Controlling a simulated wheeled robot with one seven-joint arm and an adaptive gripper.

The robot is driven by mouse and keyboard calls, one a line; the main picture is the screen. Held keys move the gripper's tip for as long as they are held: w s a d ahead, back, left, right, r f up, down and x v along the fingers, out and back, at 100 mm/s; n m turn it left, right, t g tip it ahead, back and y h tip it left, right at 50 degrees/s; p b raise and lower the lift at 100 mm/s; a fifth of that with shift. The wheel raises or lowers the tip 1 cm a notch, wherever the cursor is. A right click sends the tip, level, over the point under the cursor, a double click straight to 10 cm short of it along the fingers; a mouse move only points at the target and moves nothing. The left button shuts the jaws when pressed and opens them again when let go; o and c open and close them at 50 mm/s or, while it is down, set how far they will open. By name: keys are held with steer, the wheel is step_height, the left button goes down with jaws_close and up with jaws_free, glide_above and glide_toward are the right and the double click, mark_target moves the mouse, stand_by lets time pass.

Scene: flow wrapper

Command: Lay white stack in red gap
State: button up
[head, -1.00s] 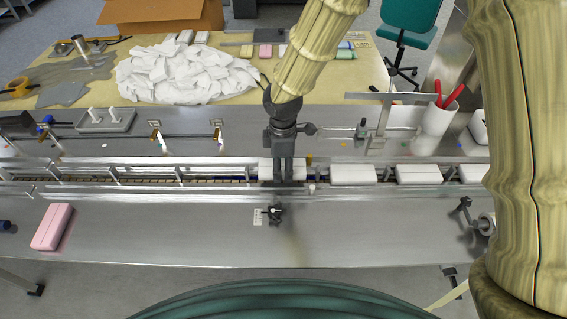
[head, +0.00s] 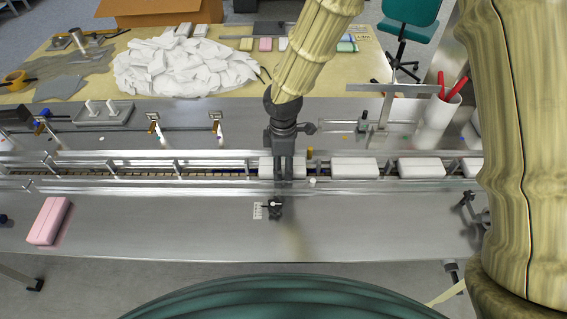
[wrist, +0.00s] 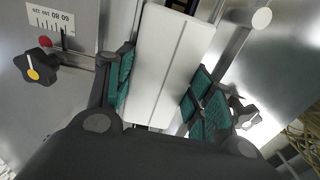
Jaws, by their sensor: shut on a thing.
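My gripper (head: 283,176) is shut on a white stack (head: 265,168) over the conveyor channel (head: 215,172). In the wrist view the white stack (wrist: 168,62) lies between the green finger pads of my gripper (wrist: 163,90), its long side running away from the palm. A thin seam runs along its face. In the head view the stack is level with the channel, between its side rails; I cannot tell whether it touches the bottom. No red gap can be made out; the fingers and stack hide the channel beneath.
White stacks (head: 354,168) stand in a row in the channel to the right, the nearest close by. Metal guide rails (head: 130,183) border the channel. A black knob (head: 275,208) stands in front. A pink stack (head: 48,221) lies at the left; the front steel deck is mostly clear.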

steer(key=o, duration=0.9)
steer(key=shift+c, duration=0.2)
steer(key=shift+r, duration=0.1)
step_height(320, 180, up, 12)
stand_by(0.4)
